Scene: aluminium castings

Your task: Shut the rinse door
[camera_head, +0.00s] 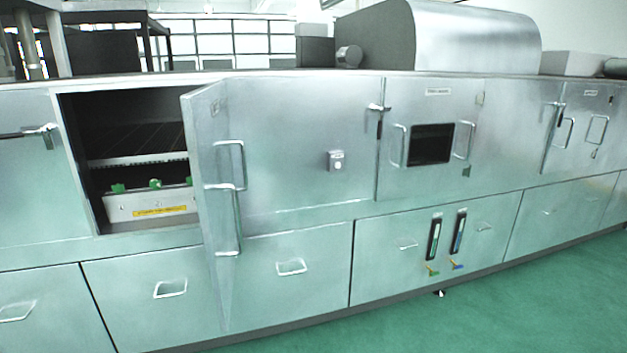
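One metal door (214,190) on the long washing machine stands open, swung out toward me from the right edge of its opening. It has a long bar handle (237,200) on its face. The opening (130,150) to its left is dark inside, with a rack and a panel with green knobs and a yellow label. I cannot read any label that names this door as the rinse door. A closed door with a dark window (431,145) is further right, under a small label too blurred to read. My gripper is not in view.
The machine's lower panels (290,267) with recessed handles run along the front. Two gauges (447,237) with coloured valves sit low at centre right. The green floor (500,305) in front is clear at the lower right.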

